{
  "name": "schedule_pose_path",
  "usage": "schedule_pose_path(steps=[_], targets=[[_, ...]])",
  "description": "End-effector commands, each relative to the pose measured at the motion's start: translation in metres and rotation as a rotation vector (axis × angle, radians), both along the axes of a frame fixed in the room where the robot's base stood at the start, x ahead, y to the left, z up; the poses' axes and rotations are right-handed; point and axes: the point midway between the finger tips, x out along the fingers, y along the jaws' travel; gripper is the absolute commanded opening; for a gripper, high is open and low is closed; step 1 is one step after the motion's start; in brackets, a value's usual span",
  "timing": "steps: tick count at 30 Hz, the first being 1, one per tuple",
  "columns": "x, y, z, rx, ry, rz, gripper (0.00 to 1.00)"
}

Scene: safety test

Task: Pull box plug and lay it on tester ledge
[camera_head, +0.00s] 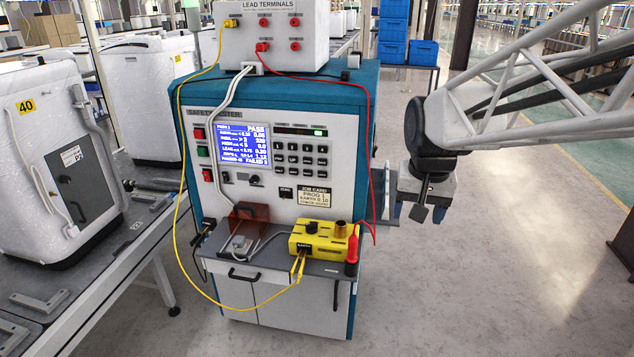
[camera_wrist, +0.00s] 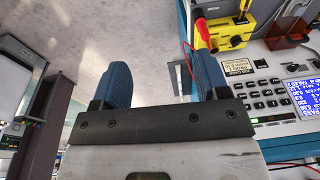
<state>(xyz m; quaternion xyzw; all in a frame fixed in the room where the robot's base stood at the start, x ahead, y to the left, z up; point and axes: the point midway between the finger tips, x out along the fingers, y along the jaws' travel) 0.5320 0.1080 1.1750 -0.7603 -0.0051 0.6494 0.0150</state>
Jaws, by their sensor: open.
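A yellow box (camera_head: 318,238) sits on the tester's grey ledge (camera_head: 325,268), towards its right end. A yellow plug (camera_head: 299,262) with a yellow lead is at the box's front face, below a small black label; it appears seated there. The lead loops left and up to the yellow lead terminal (camera_head: 230,23). My gripper (camera_head: 388,205) is right of the tester, higher than the box and apart from it. In the wrist view its two blue fingers (camera_wrist: 163,80) are spread with nothing between them. The yellow box also shows in the wrist view (camera_wrist: 229,28), beyond the right finger.
A red probe (camera_head: 352,250) stands right of the box, its red lead hanging beside the tester. A brownish clear cover (camera_head: 248,226) and a grey plug (camera_head: 240,244) are on the ledge's left. The screen (camera_head: 242,145) reads PASS at top. Floor right of the tester is clear.

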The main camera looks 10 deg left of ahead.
Motion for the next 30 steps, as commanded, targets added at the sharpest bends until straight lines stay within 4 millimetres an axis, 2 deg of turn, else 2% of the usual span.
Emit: schedule_pose_path(steps=[3, 14, 30], targets=[[0.022, 0.018, -0.003, 0.001, 0.009, 0.005, 0.68], [0.080, 0.073, -0.016, 0.006, 0.032, 0.007, 0.68], [0.157, 0.169, -0.052, 0.006, 0.066, 0.010, 0.68]])
